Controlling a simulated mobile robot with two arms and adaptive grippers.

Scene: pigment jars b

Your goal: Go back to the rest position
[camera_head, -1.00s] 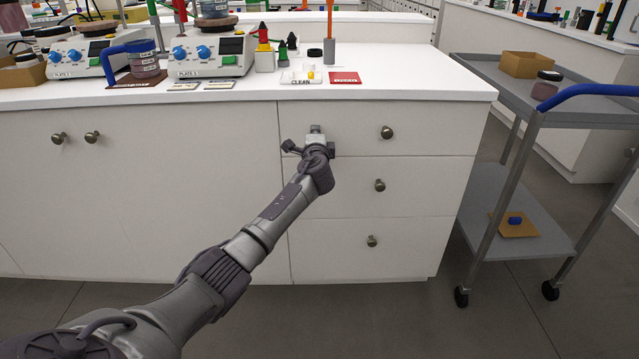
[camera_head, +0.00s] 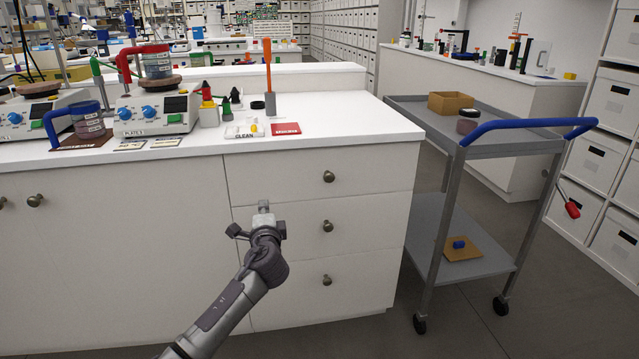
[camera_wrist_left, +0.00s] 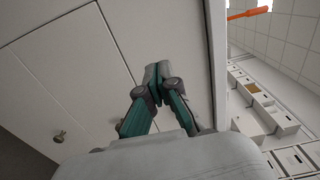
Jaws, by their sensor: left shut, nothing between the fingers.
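My left gripper (camera_head: 264,208) is in front of the white drawer cabinet (camera_head: 372,294), left of the drawer knobs. It is shut and holds nothing. In the left wrist view its two fingers (camera_wrist_left: 158,74) meet at the tips in front of the white cabinet front. Whether the fingertips touch the cabinet I cannot tell. My right gripper is in neither view.
The white counter (camera_head: 350,112) carries two plate devices, a blue-handled jar (camera_head: 88,124), a clean mat (camera_head: 245,131) and a red mat (camera_head: 285,129). A grey cart (camera_head: 500,142) with a cardboard box (camera_head: 450,102) stands at right. Floor (camera_head: 470,320) between is clear.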

